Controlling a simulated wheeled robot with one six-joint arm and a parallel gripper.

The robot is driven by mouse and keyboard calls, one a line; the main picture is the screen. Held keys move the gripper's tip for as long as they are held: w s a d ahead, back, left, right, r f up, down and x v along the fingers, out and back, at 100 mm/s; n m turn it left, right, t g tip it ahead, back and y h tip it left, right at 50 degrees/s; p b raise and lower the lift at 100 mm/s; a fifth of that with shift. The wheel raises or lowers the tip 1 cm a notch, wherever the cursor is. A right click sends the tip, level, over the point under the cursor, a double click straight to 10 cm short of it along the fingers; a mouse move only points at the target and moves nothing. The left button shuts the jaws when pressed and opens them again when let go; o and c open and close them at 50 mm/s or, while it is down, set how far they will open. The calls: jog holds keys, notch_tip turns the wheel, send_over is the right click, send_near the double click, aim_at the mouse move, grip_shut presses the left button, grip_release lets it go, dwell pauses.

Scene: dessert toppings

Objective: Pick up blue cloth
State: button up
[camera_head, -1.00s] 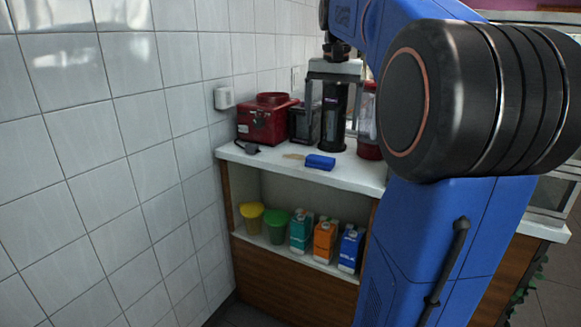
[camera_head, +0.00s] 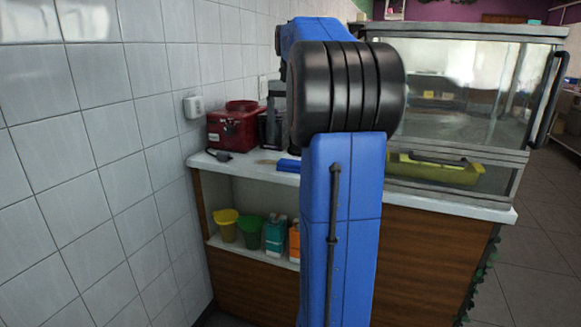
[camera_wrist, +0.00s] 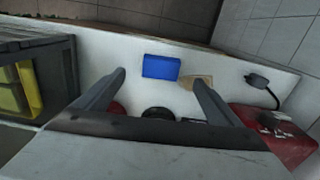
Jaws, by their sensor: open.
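The blue cloth (camera_wrist: 161,67) lies folded on the white counter in the wrist view, ahead of and between the fingers. In the head view the cloth (camera_head: 288,165) shows at the left edge of my arm, which hides the rest of it. My gripper (camera_wrist: 160,80) is open and empty in the wrist view, its two fingers wide apart. The gripper looks down at the counter and no contact with the cloth shows. In the head view my arm hides the gripper.
A tan flat item (camera_wrist: 197,81) lies right beside the cloth, near the right finger. A red box (camera_head: 232,128) and a dark corded item (camera_head: 219,156) stand left on the counter (camera_head: 262,158). A glass case (camera_head: 450,110) stands right. Cups and cartons fill the shelf below.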

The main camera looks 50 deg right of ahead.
notch_tip(320, 180, down, 4)
jog(key=shift+f, duration=0.1)
jog(key=shift+w+d+f, duration=0.15)
jog(key=shift+f, duration=1.2)
jog(key=shift+w+d+f, duration=0.1)
jog(key=shift+w+f, duration=0.05)
jog(key=shift+f, duration=1.2)
jog(key=shift+c, duration=0.5)
jog(key=c, duration=1)
